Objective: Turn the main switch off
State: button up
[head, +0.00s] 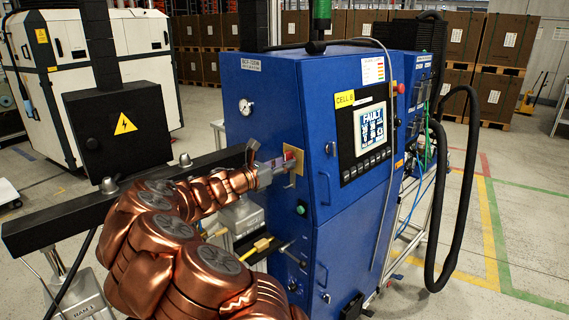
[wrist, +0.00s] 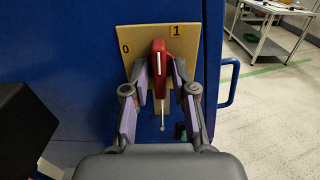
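The main switch has a red handle (wrist: 158,60) with a white line, on a beige plate (wrist: 130,36) fixed to the blue cabinet. The plate carries a "0" label at the left and a "1" label at the upper right. The handle points up, nearer the "1" than the "0". My gripper (wrist: 160,75) is at the plate, with one finger on each side of the handle. The fingers stand apart and look not closed on it; contact is hard to judge. In the head view, the red handle (head: 290,155) shows just beyond my gripper (head: 275,170).
The blue cabinet (head: 340,230) has a screen reading "FAULT" (head: 371,127) right of the switch. A blue door handle (wrist: 229,82) stands out right of the plate. A dark beam (head: 60,215) runs beside my arm. A black hose (head: 463,200) hangs at the right.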

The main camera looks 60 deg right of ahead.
grip_shut()
jog(key=shift+n+p, duration=1.4)
jog(key=shift+p, duration=1.55)
jog(key=shift+n+p, duration=0.7)
jog(key=shift+p, duration=0.6)
jog(key=shift+f, duration=0.1)
jog(key=n, duration=0.2)
jog(key=shift+n, duration=1)
